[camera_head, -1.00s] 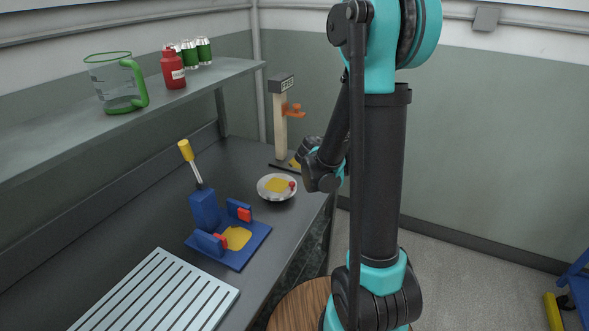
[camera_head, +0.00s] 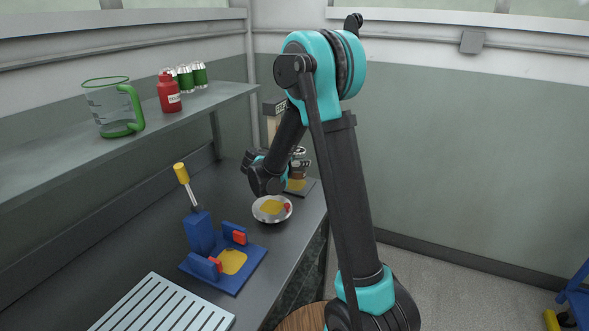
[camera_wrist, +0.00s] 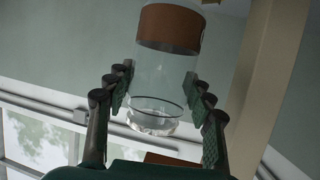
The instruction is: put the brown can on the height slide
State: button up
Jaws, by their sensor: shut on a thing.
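The brown can, a pale glassy cylinder with a brown band (camera_wrist: 170,28), stands between my fingers in the wrist view. My gripper (camera_wrist: 160,92) is shut on it. In the head view my gripper (camera_head: 288,163) holds the brown can (camera_head: 300,169) over or close to the base of the height slide; whether it touches is unclear. The height slide's base (camera_head: 308,188) has a yellow patch. Its beige post (camera_head: 271,126) is mostly hidden behind my arm, and it also shows right of the can in the wrist view (camera_wrist: 268,75).
A bowl (camera_head: 285,214) with a yellow patch and a red bit stands just in front. A blue fixture (camera_head: 202,235) with a yellow-handled lever is nearer. A slatted rack (camera_head: 160,305) lies at front. The shelf (camera_head: 200,108) holds a jug, a red bottle and green cans.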

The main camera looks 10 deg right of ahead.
aim_at(294, 168)
jog(key=shift+w+a, duration=0.3)
jog(key=shift+a, duration=0.2)
jog(key=shift+w+a+f, duration=0.1)
jog(key=shift+a+f, duration=0.05)
jog(key=shift+f, duration=1.6)
jog(key=o, duration=0.8)
jog(key=shift+o, duration=0.2)
